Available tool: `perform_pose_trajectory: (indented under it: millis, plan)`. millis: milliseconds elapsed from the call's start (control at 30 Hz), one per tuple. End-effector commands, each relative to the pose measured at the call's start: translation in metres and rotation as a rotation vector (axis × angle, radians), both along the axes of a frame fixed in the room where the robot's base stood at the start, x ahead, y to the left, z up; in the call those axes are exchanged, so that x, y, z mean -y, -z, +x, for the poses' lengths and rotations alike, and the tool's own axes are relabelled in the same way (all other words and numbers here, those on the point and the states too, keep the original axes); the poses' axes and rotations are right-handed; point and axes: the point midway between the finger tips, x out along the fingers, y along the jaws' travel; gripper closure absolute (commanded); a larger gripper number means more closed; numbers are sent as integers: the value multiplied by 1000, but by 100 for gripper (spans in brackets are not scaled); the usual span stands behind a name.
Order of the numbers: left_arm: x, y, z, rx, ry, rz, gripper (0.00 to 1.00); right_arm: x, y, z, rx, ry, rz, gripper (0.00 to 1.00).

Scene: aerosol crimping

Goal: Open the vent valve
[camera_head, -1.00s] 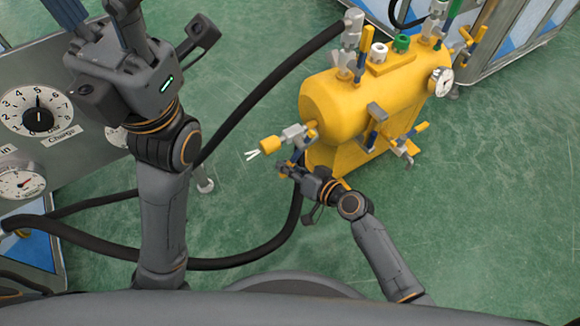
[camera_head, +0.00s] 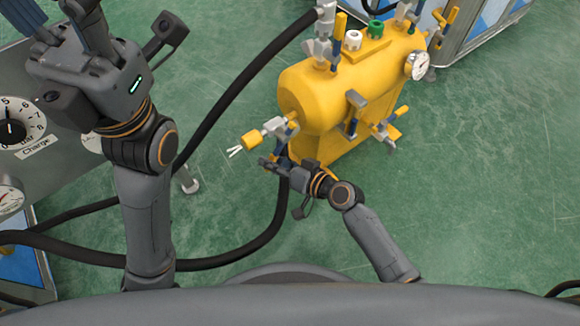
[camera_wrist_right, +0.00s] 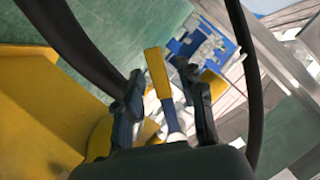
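The yellow tank (camera_head: 315,95) stands on the green floor. At its left end is a grey valve (camera_head: 275,130) with a yellow cylindrical part and white prongs (camera_head: 235,152). The frames carry no label naming the vent valve. My right gripper (camera_head: 268,163) is just below this valve. In the right wrist view my gripper (camera_wrist_right: 167,100) has its fingers apart, with a yellow-tipped lever (camera_wrist_right: 155,72) between them; contact cannot be told. My left gripper (camera_head: 65,20) is high at the upper left, partly cut off, and its opening is unclear.
More valves with yellow or blue levers and a gauge (camera_head: 418,65) are on the tank. A black hose (camera_head: 235,105) rises left of it. A grey panel with a dial (camera_head: 12,130) stands at far left. Floor right of the tank is clear.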

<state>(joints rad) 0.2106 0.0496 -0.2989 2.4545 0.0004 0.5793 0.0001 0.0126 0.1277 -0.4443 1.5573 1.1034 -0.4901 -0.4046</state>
Motion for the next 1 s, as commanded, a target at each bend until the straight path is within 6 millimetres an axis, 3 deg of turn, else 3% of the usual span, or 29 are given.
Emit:
perform_pose_trajectory:
  millis: [300, 500, 900, 933, 1000]
  plan:
    - [0, 0, 0, -1, 1, -2, 60, 49, -19, -42, -1, -2, -5, 61]
    - [0, 0, 0, -1, 1, -3, 60, 71, -29, -61, -1, -1, -3, 61]
    - [0, 0, 0, -1, 1, -3, 60, 78, -34, -67, 0, 0, 0, 61]
    - [0, 0, 0, -1, 1, -3, 60, 78, -34, -67, 0, 0, 0, 63]
    - [0, 1, 0, -1, 1, -3, 60, 78, -33, -66, -3, 4, 2, 78]
